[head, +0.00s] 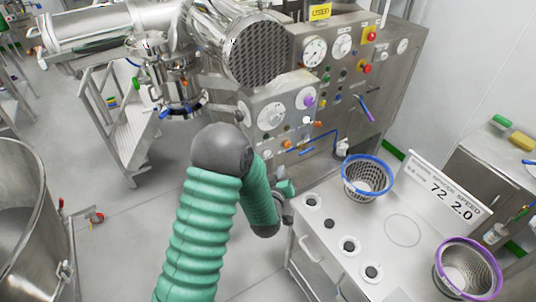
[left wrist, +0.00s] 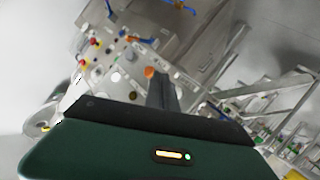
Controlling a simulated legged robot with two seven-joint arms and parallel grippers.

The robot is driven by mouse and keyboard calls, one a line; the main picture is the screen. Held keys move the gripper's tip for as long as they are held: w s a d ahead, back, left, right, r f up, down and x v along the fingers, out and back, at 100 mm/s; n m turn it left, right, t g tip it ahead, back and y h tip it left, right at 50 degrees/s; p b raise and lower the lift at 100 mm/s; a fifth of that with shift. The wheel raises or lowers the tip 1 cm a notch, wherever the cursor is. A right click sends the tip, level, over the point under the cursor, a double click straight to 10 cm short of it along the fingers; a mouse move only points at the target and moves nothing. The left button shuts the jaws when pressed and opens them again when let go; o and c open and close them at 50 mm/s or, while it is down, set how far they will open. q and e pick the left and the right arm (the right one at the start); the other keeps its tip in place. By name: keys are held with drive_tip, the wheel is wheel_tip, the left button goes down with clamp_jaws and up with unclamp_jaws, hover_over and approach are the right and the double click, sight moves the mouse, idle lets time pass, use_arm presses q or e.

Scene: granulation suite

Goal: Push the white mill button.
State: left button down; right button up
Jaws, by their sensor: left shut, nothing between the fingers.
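The small white mill button (head: 306,120) is on the steel control panel in the head view, beside an orange button (head: 318,125) and below a purple knob. A white round spot that looks like this button (left wrist: 115,77) shows in the left wrist view, left of an orange one (left wrist: 149,72). My left gripper (head: 281,173) is below the panel and apart from the button, near the white-topped cabinet. Its dark fingers (left wrist: 163,88) are shut and empty, and cover part of the panel in the wrist view. My right gripper is not in view.
A blue bent rod (head: 320,140) lies near the panel's lower part. A steel vessel (head: 22,215) stands at left.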

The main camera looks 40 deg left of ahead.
sight(267, 153)
use_arm(q)
drive_tip(key=shift+w+a, duration=0.35)
drive_tip(key=shift+a, duration=0.45)
drive_tip(key=shift+w+a, duration=0.35)
drive_tip(key=shift+a, duration=0.4)
drive_tip(key=shift+w+a, duration=0.35)
drive_tip(key=shift+a, duration=0.45)
drive_tip(key=shift+w+a+r+b, duration=0.1)
drive_tip(key=shift+a+b, duration=0.2)
